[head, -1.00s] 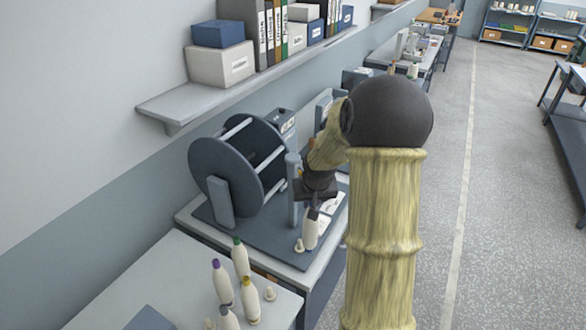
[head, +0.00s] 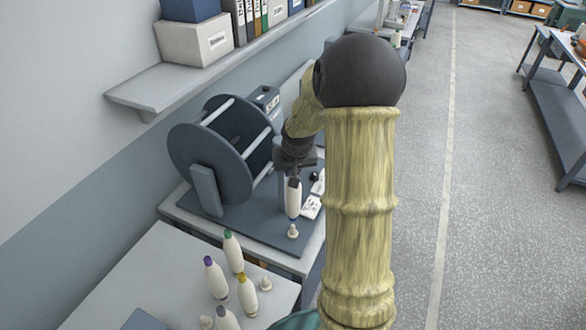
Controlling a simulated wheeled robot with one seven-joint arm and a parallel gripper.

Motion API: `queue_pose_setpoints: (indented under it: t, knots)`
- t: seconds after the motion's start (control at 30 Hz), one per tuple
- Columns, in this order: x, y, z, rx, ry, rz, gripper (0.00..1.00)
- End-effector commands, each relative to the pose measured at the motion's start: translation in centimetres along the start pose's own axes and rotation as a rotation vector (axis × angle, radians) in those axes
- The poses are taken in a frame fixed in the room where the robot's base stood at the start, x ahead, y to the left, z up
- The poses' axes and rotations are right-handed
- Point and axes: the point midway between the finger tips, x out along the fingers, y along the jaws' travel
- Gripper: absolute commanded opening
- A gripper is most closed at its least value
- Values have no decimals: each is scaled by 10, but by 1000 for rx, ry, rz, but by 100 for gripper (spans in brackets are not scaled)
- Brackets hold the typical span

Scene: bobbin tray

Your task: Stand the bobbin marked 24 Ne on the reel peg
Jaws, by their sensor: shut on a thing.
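My gripper (head: 294,177) is shut on the top of a white bobbin (head: 293,201) and holds it upright; the bobbin's tip is mostly hidden. The marking on this bobbin is too small to read. The reel peg (head: 293,232), a small cream peg, stands on the dark blue base plate (head: 240,222) of the reel machine. The bobbin is directly above the peg in the picture, its lower end close to the peg's top. I cannot tell whether they touch.
On the near table (head: 150,275) stand a purple-tipped bobbin (head: 214,276), a green-tipped one (head: 233,252), a yellow-tipped one (head: 246,295) and another (head: 226,319). An empty peg (head: 265,285) is beside them. The large reel (head: 212,150) stands left of my gripper.

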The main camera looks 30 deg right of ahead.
Motion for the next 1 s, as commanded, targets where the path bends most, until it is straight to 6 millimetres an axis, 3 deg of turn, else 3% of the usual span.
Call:
queue_pose_setpoints:
  t: [0.4,1.0]
  knots:
    - [32,-1,13,-2,0,-1,0]
    - [32,-1,14,-2,0,-1,0]
